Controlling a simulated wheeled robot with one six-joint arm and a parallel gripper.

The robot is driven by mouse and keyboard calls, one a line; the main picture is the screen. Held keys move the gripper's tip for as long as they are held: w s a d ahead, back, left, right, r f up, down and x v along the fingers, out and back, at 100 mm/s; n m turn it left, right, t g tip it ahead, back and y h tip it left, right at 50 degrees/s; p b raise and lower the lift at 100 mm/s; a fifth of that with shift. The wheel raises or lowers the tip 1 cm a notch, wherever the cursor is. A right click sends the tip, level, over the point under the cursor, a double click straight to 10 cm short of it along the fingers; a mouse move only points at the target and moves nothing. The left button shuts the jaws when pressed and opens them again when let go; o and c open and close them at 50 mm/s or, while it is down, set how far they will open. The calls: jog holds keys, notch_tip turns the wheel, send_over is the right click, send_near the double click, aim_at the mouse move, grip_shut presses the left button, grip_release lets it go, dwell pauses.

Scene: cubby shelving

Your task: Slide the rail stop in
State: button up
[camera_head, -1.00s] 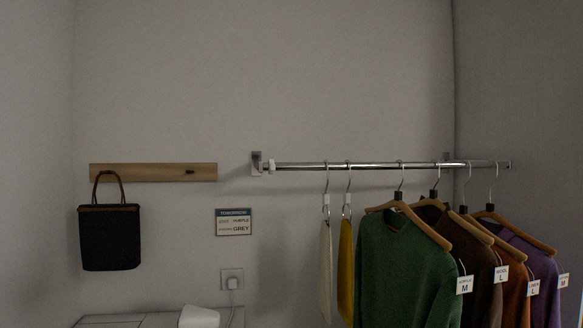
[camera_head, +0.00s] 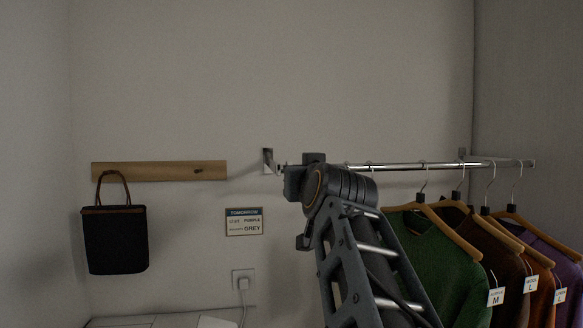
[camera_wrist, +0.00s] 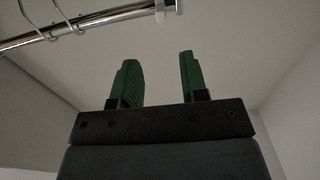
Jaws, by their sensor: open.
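The chrome clothes rail (camera_head: 395,166) runs along the back wall to a wall bracket (camera_head: 267,160) at its left end. In the wrist view the rail (camera_wrist: 100,16) crosses the upper left. A pale collar, which looks like the rail stop (camera_wrist: 166,6), sits on it at the top edge, partly cut off. My gripper (camera_wrist: 158,72) is open and empty, its two green fingers apart, below the rail and the collar in the picture and not touching them. In the head view my arm covers the rail's left part, and the stop cannot be made out.
Several garments on hangers, a green sweater (camera_head: 425,250) foremost, hang on the right of the rail. Two hanger hooks (camera_wrist: 66,16) show in the wrist view. A dark bag (camera_head: 114,240) hangs from a wooden wall board (camera_head: 150,171) at left. The wall above the rail is clear.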

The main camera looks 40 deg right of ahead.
jog(key=p+x, duration=0.3)
jog(key=x, duration=0.8)
jog(key=shift+w+p, duration=0.3)
jog(key=shift+c, duration=0.3)
grip_shut()
jog(key=shift+f, duration=0.1)
